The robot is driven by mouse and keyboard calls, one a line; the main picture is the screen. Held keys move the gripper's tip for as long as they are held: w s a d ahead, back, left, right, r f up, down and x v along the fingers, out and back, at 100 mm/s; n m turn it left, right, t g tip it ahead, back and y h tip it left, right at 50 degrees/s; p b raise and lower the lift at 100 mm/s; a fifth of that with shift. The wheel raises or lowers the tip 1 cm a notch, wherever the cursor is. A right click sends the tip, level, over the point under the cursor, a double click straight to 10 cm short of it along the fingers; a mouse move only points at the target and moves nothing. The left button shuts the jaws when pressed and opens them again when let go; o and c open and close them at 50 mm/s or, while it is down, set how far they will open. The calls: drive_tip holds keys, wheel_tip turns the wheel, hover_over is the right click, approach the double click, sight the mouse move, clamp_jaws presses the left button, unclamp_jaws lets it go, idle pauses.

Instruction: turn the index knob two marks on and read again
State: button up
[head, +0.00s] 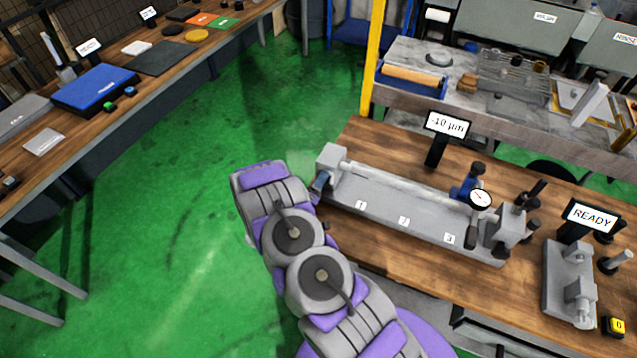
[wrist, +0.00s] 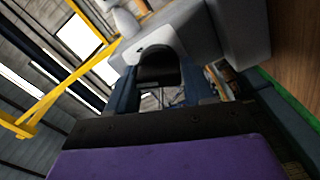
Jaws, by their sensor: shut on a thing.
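The grey bench fixture (head: 385,208) stands on a wooden bench, with plates 1, 2 and 3 along its bed and a pale bar above. A dial gauge (head: 480,199) with a blue holder is near plate 3. A display (head: 447,125) behind it reads -10 µm. My gripper (head: 319,187) is at the fixture's left end block. In the wrist view my gripper (wrist: 162,88) has its dark blue fingers on either side of the black index knob (wrist: 158,75), shut on it. The knob sits against the grey end block (wrist: 190,35). Its marks cannot be made out.
A stone-topped bench (head: 400,55) lies behind. A wooden bench (head: 60,150) with assorted parts is at left. Green floor (head: 180,180) between is open.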

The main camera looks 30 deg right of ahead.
drive_tip(key=shift+s+f, duration=0.1)
drive_tip(key=shift+f, duration=0.05)
drive_tip(key=shift+c, duration=0.2)
drive_tip(key=o, duration=1)
drive_tip(key=shift+a, duration=0.1)
drive_tip(key=shift+a, duration=0.1)
drive_tip(key=v, duration=1.7)
drive_tip(key=shift+a, duration=0.1)
